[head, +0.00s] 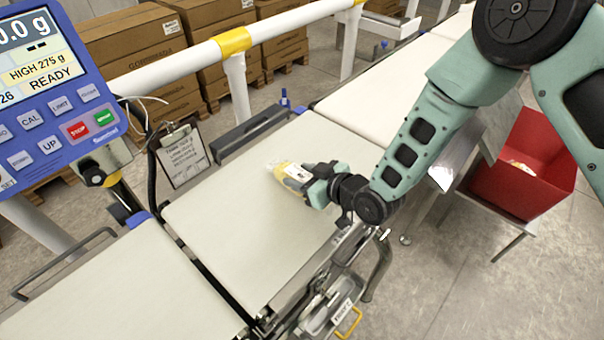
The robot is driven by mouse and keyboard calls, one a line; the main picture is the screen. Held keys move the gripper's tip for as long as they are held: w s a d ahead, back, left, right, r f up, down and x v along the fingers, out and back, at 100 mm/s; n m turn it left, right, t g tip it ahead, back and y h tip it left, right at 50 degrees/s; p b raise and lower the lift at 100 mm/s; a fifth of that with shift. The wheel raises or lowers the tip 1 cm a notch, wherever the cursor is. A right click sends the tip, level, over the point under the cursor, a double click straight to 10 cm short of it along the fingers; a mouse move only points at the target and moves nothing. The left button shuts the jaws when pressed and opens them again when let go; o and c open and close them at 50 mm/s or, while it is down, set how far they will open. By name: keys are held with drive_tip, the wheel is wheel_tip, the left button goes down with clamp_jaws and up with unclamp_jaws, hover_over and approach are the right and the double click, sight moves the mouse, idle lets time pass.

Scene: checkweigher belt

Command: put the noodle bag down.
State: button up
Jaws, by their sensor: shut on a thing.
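The noodle bag (290,175) is a small yellow and white packet over the middle weighing belt (240,235), toward its far right part. My gripper (312,182) reaches in from the right and is shut on the near right end of the bag. The fingers and the gripper body hide that end. I cannot tell whether the bag's underside touches the belt.
A blue display panel (50,90) stands at the upper left, reading READY. A clipboard (184,155) hangs beyond the belt. A red bin (520,175) is at the right. A white and yellow rail (190,60) runs behind. The belt's left part is clear.

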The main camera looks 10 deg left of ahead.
drive_tip(key=o, duration=1.1)
drive_tip(key=shift+f, duration=0.1)
drive_tip(key=shift+o, duration=0.2)
drive_tip(key=shift+r, duration=0.25)
wheel_tip(320, 180, up, 4)
drive_tip(key=b, duration=0.3)
hover_over(334, 206)
drive_tip(key=shift+f, duration=0.2)
drive_tip(key=shift+v, duration=0.85)
drive_tip(key=shift+r, duration=0.15)
